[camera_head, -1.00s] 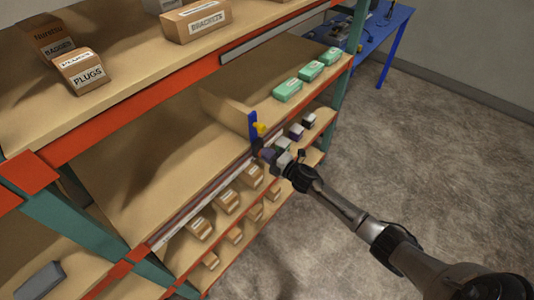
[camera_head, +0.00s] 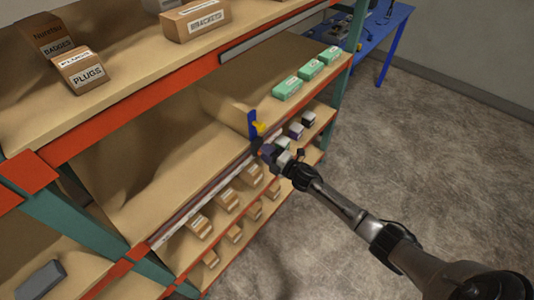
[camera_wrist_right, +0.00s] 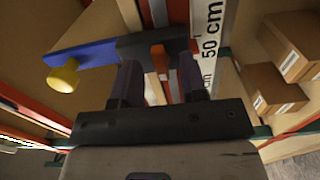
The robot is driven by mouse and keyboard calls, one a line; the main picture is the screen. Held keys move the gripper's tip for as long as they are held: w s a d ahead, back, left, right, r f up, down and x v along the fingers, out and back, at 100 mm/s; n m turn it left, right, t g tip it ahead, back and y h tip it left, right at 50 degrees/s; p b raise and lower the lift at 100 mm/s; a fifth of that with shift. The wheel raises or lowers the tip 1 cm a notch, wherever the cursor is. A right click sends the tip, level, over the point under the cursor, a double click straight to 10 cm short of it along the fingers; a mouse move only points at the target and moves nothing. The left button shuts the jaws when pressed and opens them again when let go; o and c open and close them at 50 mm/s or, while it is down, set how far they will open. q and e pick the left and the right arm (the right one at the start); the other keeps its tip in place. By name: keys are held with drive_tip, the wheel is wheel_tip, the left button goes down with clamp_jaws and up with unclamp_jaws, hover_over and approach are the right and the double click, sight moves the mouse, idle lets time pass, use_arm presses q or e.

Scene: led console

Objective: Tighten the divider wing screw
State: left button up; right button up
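The blue divider bracket (camera_head: 252,126) stands upright at the front edge of the middle shelf, with a yellow knob (camera_head: 259,128) on it. In the right wrist view the blue bracket (camera_wrist_right: 85,55) ends in a dark clamp block (camera_wrist_right: 150,45), and the yellow knob (camera_wrist_right: 63,76) is left of the fingers. A small orange tab (camera_wrist_right: 160,60), which looks like the wing screw, sticks out of the block. My right gripper (camera_wrist_right: 159,78) is open, its fingers on either side of the tab with gaps visible. In the head view it (camera_head: 266,152) is at the shelf edge. My left gripper is out of view.
A ruler strip (camera_wrist_right: 210,35) runs along the shelf edge by the clamp. Green boxes (camera_head: 288,89) stand behind the divider, and cardboard boxes (camera_head: 227,202) sit on the lower shelf. Open floor (camera_head: 430,150) lies right of the rack.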

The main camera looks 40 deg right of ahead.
drive_tip(key=shift+s, duration=0.1)
drive_tip(key=s+d, duration=0.2)
drive_tip(key=s, duration=1.1)
drive_tip(key=shift+s+d, duration=0.2)
drive_tip(key=shift+d, duration=0.1)
